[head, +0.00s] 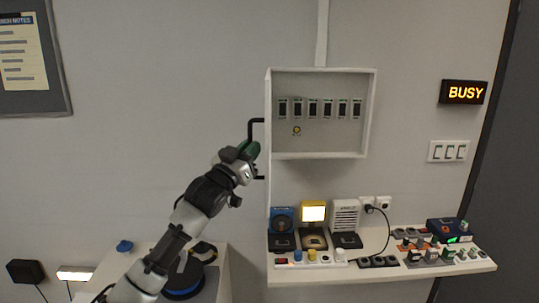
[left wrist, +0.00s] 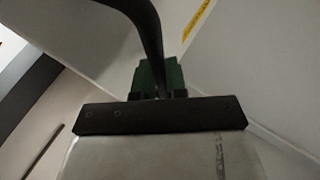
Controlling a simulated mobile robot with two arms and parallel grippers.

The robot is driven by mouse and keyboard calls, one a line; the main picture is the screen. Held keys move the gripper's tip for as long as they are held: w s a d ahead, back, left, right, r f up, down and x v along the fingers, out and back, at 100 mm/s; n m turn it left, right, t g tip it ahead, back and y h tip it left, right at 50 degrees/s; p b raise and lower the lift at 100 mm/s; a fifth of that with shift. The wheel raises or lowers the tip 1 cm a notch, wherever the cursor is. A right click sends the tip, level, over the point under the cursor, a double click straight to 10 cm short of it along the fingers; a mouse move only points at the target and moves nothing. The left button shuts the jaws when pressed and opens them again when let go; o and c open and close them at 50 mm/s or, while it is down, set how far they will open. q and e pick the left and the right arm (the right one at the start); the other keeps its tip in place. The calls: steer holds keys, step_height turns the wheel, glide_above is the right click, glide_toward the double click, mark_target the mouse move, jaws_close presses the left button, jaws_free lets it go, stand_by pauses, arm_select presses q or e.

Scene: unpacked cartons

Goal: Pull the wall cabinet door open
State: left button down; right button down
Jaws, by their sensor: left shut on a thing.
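The wall cabinet (head: 320,154) hangs on the grey wall, its inside showing a row of dark switches and one small yellow knob. Its white door (head: 268,195) stands swung out at the left side, seen almost edge-on. The black bar handle (head: 256,121) sticks out to the left from the door. My left gripper (head: 251,149), with green fingertips, is shut on this handle. In the left wrist view the dark handle (left wrist: 148,30) runs down between the green fingers (left wrist: 158,76). My right gripper is not in view.
Below the cabinet a white shelf (head: 400,275) carries a blue device, a lit yellow lamp (head: 313,213), a white speaker box and several small parts. A lower white counter stands beneath my left arm. A BUSY sign (head: 464,92) and switch plate hang at right.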

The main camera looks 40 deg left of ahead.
arm_select(q)
steer(key=shift+s+a+r+m+h+b, duration=0.2)
steer(key=shift+s+a+h, duration=0.25)
steer(key=shift+a, duration=0.2)
steer(key=shift+s+a+r+m+h+b, duration=0.1)
steer(key=shift+s+a+m+h+b, duration=0.1)
steer(key=shift+s+a+h, duration=0.3)
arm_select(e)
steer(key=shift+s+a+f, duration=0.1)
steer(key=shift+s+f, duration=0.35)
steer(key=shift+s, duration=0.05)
arm_select(q)
steer(key=shift+w+a, duration=0.1)
steer(key=shift+a, duration=0.05)
steer(key=c, duration=1.6)
jaws_free()
steer(key=o, duration=0.4)
steer(key=shift+w+f, duration=0.15)
steer(key=shift+w, duration=0.1)
steer(key=shift+f, duration=0.1)
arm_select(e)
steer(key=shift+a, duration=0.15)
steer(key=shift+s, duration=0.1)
